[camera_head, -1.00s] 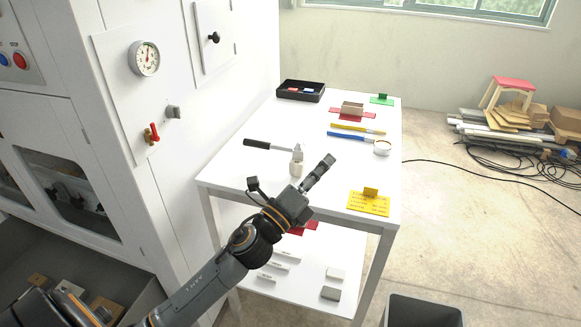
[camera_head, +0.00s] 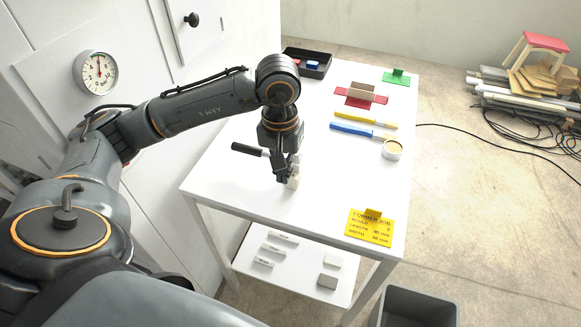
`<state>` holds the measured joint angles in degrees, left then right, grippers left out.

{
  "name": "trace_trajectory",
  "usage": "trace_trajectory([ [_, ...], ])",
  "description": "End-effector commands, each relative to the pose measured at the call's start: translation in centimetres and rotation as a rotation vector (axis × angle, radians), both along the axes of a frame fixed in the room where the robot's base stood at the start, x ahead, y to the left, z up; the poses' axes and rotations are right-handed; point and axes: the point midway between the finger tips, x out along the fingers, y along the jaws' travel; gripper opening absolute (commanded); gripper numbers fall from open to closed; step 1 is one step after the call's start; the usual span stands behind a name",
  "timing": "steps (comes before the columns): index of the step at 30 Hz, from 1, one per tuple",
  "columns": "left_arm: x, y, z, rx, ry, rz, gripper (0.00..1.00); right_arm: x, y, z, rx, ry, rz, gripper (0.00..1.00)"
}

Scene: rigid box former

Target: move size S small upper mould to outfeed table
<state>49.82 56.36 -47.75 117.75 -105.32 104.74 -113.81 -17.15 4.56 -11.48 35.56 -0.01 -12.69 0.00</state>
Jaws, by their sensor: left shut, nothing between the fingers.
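My left gripper (camera_head: 284,172) points down over the white table, at the mallet's head. Its fingers are shut with nothing between them. The mallet's black handle (camera_head: 247,150) sticks out to the left; its pale head (camera_head: 294,180) is partly hidden by the fingers, and I cannot tell whether they touch it. A beige block (camera_head: 360,92) stands on a red plate (camera_head: 352,101) at the back of the table. Small grey blocks (camera_head: 328,281) lie on the lower shelf. I cannot tell which piece is the size S small upper mould. My right gripper is out of view.
The white table (camera_head: 235,200) also holds a black tray (camera_head: 318,70), yellow (camera_head: 365,119) and blue (camera_head: 352,129) handled tools, a round pot (camera_head: 392,149), a green piece (camera_head: 396,77) and a yellow job card (camera_head: 369,228). A grey bin (camera_head: 420,308) stands at front right. The table's front middle is clear.

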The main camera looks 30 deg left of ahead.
Motion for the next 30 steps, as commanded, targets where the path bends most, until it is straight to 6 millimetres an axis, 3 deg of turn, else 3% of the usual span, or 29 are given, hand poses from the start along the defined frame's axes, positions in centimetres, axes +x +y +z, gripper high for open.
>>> trace_trajectory([
  [7, -0.2, 0.5, -2.1, 0.021, 0.010, -0.006, 0.00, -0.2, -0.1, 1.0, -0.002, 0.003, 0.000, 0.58],
  [18, -0.3, 0.4, -10.0, 0.018, 0.010, -0.004, 0.00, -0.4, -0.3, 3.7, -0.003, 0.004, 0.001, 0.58],
  [24, 2.6, 1.0, -9.6, 0.017, 0.002, -0.002, 0.00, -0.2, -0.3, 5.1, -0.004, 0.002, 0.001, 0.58],
  [30, 3.6, 1.4, -9.8, 0.018, 0.004, -0.005, 0.00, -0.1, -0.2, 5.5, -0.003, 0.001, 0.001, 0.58],
])
